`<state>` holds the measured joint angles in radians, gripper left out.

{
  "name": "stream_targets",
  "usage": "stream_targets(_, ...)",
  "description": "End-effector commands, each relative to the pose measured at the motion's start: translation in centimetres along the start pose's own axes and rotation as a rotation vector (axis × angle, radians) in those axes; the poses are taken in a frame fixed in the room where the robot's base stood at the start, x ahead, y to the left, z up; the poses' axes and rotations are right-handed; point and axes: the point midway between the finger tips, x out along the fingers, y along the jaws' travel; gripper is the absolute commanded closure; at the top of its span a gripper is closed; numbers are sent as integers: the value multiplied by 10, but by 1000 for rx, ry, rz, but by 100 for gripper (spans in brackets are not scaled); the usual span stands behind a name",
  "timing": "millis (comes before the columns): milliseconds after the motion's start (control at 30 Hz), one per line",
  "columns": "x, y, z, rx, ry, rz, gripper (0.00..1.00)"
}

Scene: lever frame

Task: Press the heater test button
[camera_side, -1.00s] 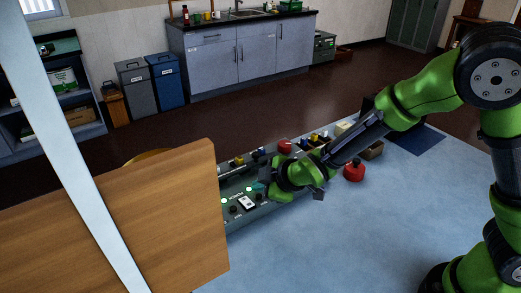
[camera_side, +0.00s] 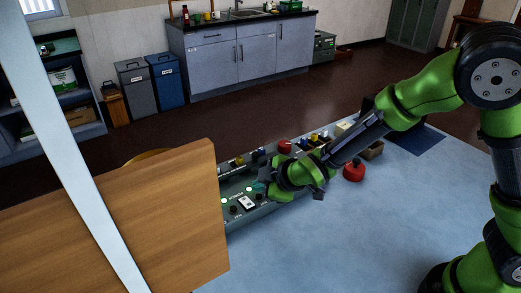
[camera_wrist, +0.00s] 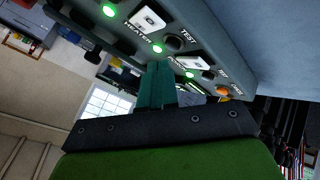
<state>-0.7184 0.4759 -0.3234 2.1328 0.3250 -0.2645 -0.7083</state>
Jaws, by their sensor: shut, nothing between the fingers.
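In the wrist view, the heater test button (camera_wrist: 175,43) is a small dark round button beside the word TEST. It sits next to a white rocker switch (camera_wrist: 147,20) with the label HEATER by it. My gripper (camera_wrist: 158,68) has its teal fingers shut together and empty, with the tips just below the button in the picture. I cannot tell whether they touch the panel. In the side view, my gripper (camera_side: 261,188) hangs close over the grey control panel (camera_side: 265,211), and my wrist hides part of it.
Green lamps (camera_wrist: 157,48), a second white rocker (camera_wrist: 195,62) and an orange button (camera_wrist: 222,90) are close by on the panel. A wooden board (camera_side: 180,220) stands left of the panel. A red button (camera_side: 354,172) is at the right.

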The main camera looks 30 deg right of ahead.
Motion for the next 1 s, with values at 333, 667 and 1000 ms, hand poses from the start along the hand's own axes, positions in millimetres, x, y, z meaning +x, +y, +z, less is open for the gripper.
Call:
stream_targets(333, 0, 0, 0, 0, 0, 0, 100)
stream_targets(667, 1, -1, 1, 0, -1, 0, 100)
stream_targets(1000, 6, -4, 4, -1, 0, 0, 100)
